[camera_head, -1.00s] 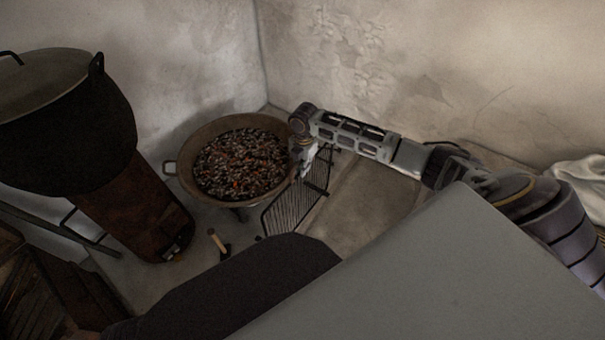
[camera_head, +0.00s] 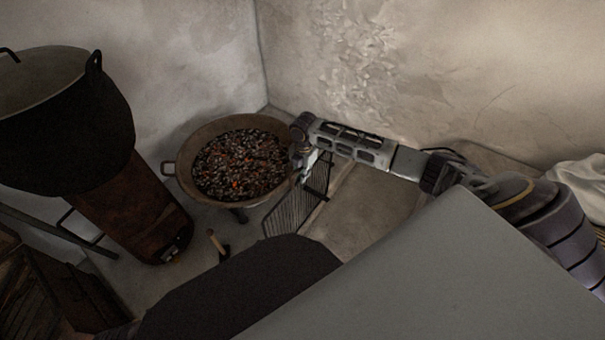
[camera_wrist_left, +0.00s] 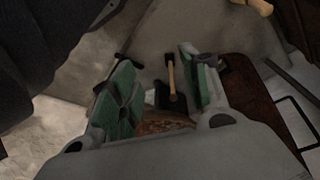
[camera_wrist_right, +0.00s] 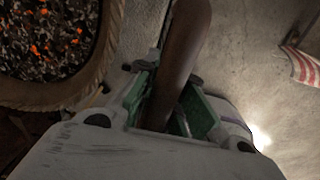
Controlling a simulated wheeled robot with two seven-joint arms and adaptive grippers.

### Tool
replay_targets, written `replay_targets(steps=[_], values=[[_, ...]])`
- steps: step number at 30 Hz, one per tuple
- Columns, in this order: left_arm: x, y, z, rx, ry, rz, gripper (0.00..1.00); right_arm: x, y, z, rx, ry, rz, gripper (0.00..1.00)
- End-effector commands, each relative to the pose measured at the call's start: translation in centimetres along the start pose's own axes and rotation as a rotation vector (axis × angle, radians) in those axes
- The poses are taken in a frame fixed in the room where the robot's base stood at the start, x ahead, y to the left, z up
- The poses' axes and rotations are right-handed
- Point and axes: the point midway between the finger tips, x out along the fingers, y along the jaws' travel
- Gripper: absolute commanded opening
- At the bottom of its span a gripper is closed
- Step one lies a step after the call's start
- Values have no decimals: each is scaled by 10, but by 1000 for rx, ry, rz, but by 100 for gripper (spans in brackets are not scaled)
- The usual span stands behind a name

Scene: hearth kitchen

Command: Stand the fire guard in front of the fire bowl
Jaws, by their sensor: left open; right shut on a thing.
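The fire guard (camera_head: 297,207) is a dark barred metal panel, to the right of and partly in front of the fire bowl. The fire bowl (camera_head: 182,179) is a wide brown basin of glowing coals; its rim also shows in the right wrist view (camera_wrist_right: 50,95). My right gripper (camera_head: 303,170) is at the guard's top, beside the bowl's right rim. In the right wrist view, its green pads (camera_wrist_right: 170,115) close on a brown bar (camera_wrist_right: 183,55), apparently the guard's. Whether the guard's foot touches the floor is unclear. My left gripper (camera_wrist_left: 158,95) is open and empty, seen only in its wrist view.
A wooden-handled tool (camera_head: 216,243) lies or stands on the floor; it also shows between the left fingers (camera_wrist_left: 172,78). Walls close the back.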

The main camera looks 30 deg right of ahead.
Motion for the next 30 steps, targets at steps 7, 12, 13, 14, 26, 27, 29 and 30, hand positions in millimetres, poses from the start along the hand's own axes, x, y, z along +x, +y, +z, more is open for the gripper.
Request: replay_targets(steps=[7, 12, 13, 14, 26, 27, 29, 30], values=[[0, -1, -5, 1, 8, -3, 46, 1, 0, 0, 0, 0, 0, 32], [-1, -2, -8, 2, 14, -5, 46, 1, 0, 0, 0, 0, 0, 32], [-1, -2, -8, 2, 15, -5, 46, 1, 0, 0, 0, 0, 0, 32], [-1, -2, -9, 2, 16, -5, 46, 1, 0, 0, 0, 0, 0, 32], [-2, -2, -7, -1, 9, -6, 46, -17, 0, 0, -1, 0, 1, 32], [0, -3, -6, -2, 4, -6, 46, -22, 1, 0, -1, 0, 1, 32], [4, -3, -3, -4, -7, -7, 46, -30, 1, 0, -2, -1, 1, 32], [7, -3, -1, -5, -15, -8, 46, -35, 0, 0, -1, -1, 0, 32]])
